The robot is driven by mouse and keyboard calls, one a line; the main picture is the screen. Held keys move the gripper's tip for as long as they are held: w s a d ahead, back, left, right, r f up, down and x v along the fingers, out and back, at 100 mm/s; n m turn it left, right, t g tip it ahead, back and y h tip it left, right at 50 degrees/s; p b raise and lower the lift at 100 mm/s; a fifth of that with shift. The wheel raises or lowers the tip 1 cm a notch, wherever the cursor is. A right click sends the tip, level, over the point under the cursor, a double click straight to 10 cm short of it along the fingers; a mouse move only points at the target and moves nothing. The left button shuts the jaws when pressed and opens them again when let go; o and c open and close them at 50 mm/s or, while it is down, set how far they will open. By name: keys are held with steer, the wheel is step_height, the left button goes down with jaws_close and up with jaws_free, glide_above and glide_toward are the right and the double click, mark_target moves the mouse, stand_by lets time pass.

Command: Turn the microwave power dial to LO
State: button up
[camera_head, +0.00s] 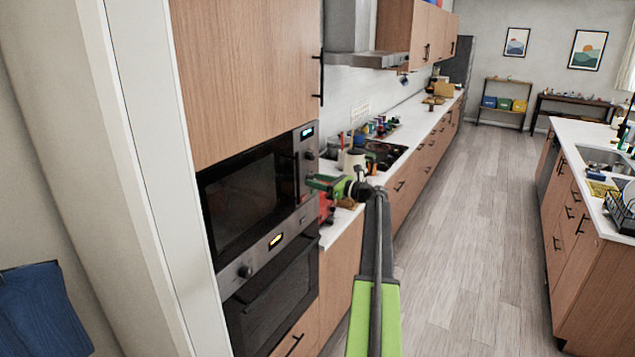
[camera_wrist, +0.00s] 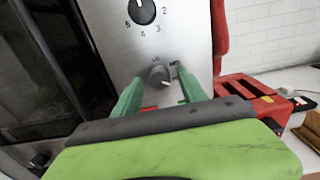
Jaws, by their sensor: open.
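The built-in microwave (camera_head: 245,195) stands at the left in the head view, its dark door shut. In the wrist view its steel control panel (camera_wrist: 195,45) carries a black upper dial (camera_wrist: 143,12) ringed with numbers. Below it is a smaller grey dial (camera_wrist: 158,77) with small lettering above it, too small to read surely. A pale mark shows at this dial's lower right. My gripper (camera_wrist: 158,90) has its green fingers apart, one on each side of the lower dial; contact cannot be told. In the head view my gripper (camera_head: 312,182) is at the panel and hides the lower dial.
An oven (camera_head: 275,295) is below the microwave. A red appliance (camera_wrist: 245,92) stands close right of the panel on the counter, near my fingers. A cream container (camera_head: 354,160) and a stove (camera_head: 385,152) are further along. The floor aisle to the right is clear.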

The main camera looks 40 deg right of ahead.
jaws_close()
